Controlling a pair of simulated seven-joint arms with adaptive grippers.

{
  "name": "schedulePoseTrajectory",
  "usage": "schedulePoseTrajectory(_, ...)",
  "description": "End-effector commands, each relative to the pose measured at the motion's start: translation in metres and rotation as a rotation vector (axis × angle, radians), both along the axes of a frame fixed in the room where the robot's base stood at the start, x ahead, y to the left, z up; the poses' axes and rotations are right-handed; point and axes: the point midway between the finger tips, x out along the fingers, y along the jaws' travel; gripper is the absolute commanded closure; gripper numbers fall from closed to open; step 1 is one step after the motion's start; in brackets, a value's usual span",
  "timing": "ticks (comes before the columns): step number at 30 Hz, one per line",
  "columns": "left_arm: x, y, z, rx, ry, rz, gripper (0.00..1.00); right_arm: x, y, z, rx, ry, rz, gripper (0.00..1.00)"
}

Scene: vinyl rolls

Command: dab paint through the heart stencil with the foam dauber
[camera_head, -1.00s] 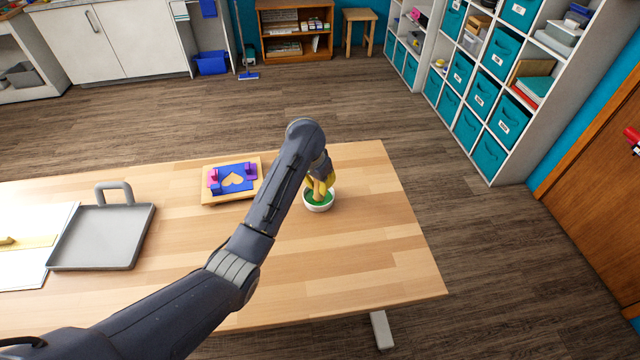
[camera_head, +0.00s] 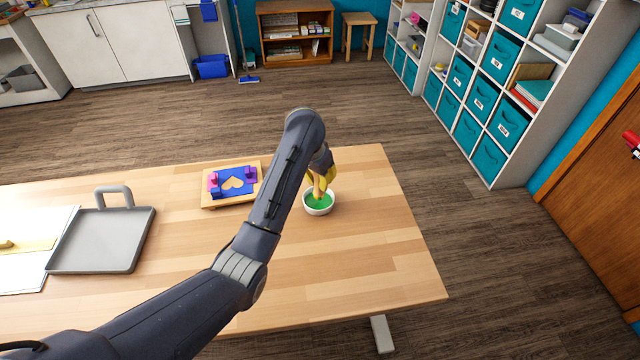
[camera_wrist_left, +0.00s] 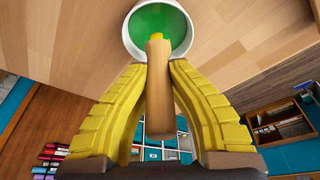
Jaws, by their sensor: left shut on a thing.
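My left gripper (camera_head: 318,184) has yellow fingers and is shut on the wooden handle of the foam dauber (camera_wrist_left: 158,85). The dauber points down at the white bowl (camera_head: 318,211) of green paint (camera_wrist_left: 160,20). Its foam end shows as a small yellow bit over the paint in the left wrist view; I cannot tell whether it touches the paint. The heart opening (camera_head: 233,183) shows bare tan. My right gripper is out of view.
A grey tray with a handle (camera_head: 100,240) lies on the left of the table (camera_head: 350,270), next to white sheets (camera_head: 30,275). The table's front middle and right side are clear. Its right edge is close to the bowl.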

Motion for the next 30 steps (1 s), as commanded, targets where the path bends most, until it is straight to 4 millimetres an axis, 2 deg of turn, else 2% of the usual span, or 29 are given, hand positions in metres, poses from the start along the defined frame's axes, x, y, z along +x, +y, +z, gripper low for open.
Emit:
schedulePoseTrajectory(18,0.0,0.0,0.04,-0.001,-0.002,-0.001,1.0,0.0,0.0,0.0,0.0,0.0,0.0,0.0)
schedulePoseTrajectory(30,0.0,0.0,0.043,0.0,-0.001,0.001,1.0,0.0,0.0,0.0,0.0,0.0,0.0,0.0)
